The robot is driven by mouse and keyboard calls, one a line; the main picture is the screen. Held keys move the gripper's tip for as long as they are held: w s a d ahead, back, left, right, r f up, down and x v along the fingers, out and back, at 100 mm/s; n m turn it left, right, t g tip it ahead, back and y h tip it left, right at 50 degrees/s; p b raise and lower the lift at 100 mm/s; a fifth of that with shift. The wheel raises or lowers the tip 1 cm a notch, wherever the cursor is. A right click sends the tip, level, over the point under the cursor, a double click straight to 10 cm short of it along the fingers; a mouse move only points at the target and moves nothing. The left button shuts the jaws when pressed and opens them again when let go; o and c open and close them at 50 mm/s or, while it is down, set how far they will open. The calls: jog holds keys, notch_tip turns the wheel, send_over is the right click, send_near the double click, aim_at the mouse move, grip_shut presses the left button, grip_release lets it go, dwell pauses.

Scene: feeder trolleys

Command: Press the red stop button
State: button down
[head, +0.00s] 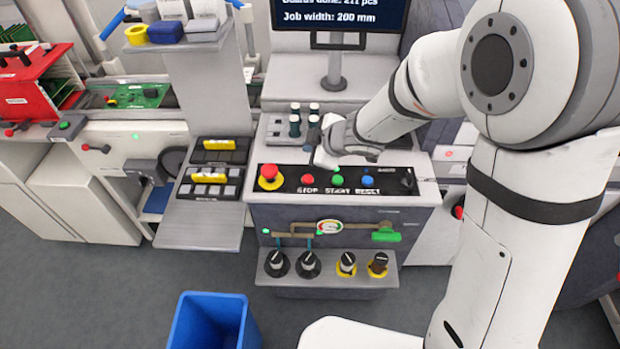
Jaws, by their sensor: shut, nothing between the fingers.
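The red stop button (307,179) is a small round red button on the black control panel (285,186), above the printed word STOP. A green button (337,180) labelled START and a blue button (367,181) labelled RESET sit to its right. A larger red mushroom button on a yellow base (269,176) sits to its left. My gripper (322,160) is shut and empty, just behind the panel, near the stop and start buttons. My arm reaches in from the right. I cannot tell its exact height above the panel. The stop button is not covered.
A monitor (333,45) stands behind the panel. Small dark bottles (295,122) stand close behind my gripper. A shelf with yellow-labelled trays (205,190) lies left. Knobs (308,264) and a green-handled valve (386,235) are below. A blue bin (212,318) stands on the floor.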

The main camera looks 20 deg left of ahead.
aim_at(311, 180)
notch_tip(311, 180, down, 8)
jog(key=b, duration=0.8)
jog(key=shift+f, duration=0.3)
dwell(1.4)
jog(key=shift+s+f+b, duration=0.1)
jog(key=shift+f+b, duration=0.2)
jog(key=shift+b, duration=0.05)
jog(key=shift+f+b, duration=0.4)
jog(key=shift+f, duration=0.05)
dwell(0.5)
dwell(0.3)
jog(key=shift+r+p, duration=0.85)
jog(key=shift+p, duration=0.2)
